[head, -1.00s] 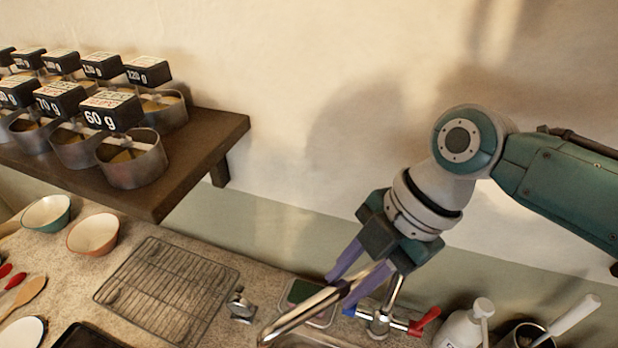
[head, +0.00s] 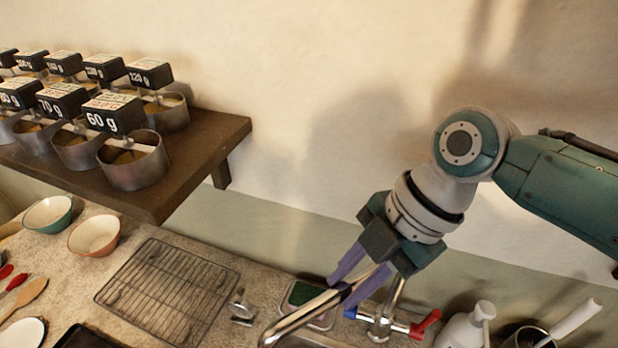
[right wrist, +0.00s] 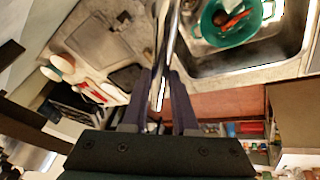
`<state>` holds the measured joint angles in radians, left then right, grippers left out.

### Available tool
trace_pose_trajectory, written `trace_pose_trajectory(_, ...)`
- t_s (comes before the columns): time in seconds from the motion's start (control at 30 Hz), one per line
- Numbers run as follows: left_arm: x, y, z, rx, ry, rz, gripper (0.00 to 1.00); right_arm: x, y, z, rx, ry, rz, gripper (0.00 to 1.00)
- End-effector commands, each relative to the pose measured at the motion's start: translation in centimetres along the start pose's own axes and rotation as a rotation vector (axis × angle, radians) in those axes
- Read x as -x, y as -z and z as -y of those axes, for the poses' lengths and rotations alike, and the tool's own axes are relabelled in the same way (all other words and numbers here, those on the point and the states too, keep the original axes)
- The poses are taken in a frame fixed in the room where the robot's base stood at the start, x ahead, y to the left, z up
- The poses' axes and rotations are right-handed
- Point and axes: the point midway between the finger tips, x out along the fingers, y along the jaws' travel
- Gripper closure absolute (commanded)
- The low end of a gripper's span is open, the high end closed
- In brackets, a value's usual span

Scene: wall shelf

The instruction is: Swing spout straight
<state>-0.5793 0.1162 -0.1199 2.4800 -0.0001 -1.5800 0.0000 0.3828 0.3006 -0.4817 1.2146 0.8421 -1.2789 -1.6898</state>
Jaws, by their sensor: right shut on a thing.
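The chrome spout (head: 318,310) slants from the tap body (head: 381,324) up to my right gripper and down toward the lower left in the head view. The tap has a blue handle end and a red handle end. My right gripper (head: 358,288) is shut on the spout, with one purple finger on each side of it. In the right wrist view the spout (right wrist: 166,45) runs between the two dark fingers of the right gripper (right wrist: 162,90). My left gripper is in neither view.
A wire rack (head: 168,290) lies on the counter to the left. A wall shelf (head: 205,165) with several metal pans and weight blocks juts out above it. A white bottle (head: 465,328) stands right of the tap. The sink (right wrist: 245,60) holds a green colander (right wrist: 228,30).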

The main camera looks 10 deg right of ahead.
Motion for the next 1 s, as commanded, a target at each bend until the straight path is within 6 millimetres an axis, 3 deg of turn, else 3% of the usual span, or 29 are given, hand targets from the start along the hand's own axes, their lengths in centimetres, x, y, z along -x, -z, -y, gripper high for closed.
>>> trace_pose_trajectory(0.57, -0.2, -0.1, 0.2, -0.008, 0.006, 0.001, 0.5, 0.0, -0.1, 0.3, 0.02, 0.01, -0.003, 1.0)
trace_pose_trajectory(1.0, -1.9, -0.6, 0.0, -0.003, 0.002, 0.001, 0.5, 0.6, -0.6, 3.4, 0.264, 0.111, -0.056, 1.0)
